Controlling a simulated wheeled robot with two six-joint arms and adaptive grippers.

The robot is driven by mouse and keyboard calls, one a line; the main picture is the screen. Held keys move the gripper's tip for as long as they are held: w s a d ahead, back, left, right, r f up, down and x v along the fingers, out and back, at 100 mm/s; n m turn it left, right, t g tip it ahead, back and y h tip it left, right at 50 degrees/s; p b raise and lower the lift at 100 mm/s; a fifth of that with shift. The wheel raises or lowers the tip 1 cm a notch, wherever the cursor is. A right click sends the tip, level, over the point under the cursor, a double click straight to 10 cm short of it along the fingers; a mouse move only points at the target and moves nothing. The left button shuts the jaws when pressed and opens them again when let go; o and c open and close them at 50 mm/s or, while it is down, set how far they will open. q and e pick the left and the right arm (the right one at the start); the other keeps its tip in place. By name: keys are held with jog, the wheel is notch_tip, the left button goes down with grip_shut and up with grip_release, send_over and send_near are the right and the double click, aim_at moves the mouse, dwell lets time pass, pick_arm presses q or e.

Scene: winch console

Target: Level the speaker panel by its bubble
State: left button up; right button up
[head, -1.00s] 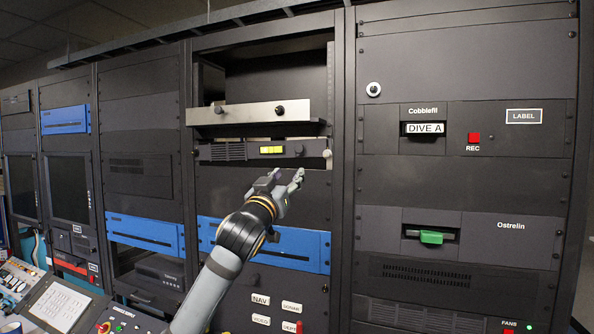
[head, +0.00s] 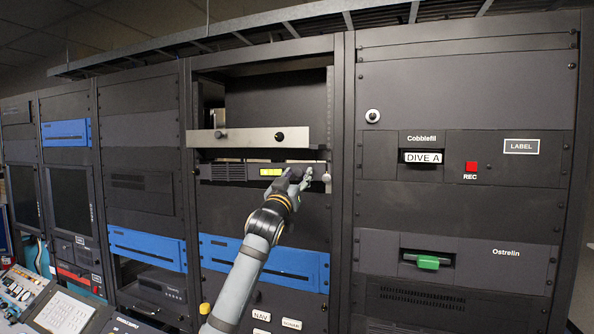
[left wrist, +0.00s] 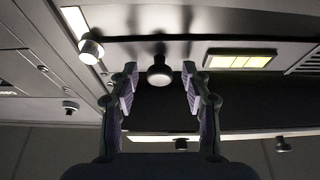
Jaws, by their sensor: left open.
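The speaker panel (head: 222,173) is a dark strip with a vent grille in the middle rack. Its bubble vial (head: 271,171) is yellow-green and also shows in the left wrist view (left wrist: 238,60); I cannot tell where the bubble sits. A dark round knob (left wrist: 160,72) on the panel is between the fingers in the left wrist view, apart from both. My left gripper (head: 303,180) is open in front of the panel's right end and hides the knob in the head view. My right gripper is not in view.
A silver bar (head: 250,138) with dark knobs juts out just above the panel. A pale knob (head: 326,178) on a light strip is close right of the gripper. A blue panel (head: 290,262) is below. The right rack has a green handle (head: 428,262).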

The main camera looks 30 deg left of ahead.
pick_arm(q)
grip_shut()
dwell(0.3)
jog(key=shift+f+m+b, duration=0.4)
jog(key=shift+f+b, duration=0.25)
jog(key=shift+f, duration=0.15)
grip_release()
jog(key=v, duration=1.2)
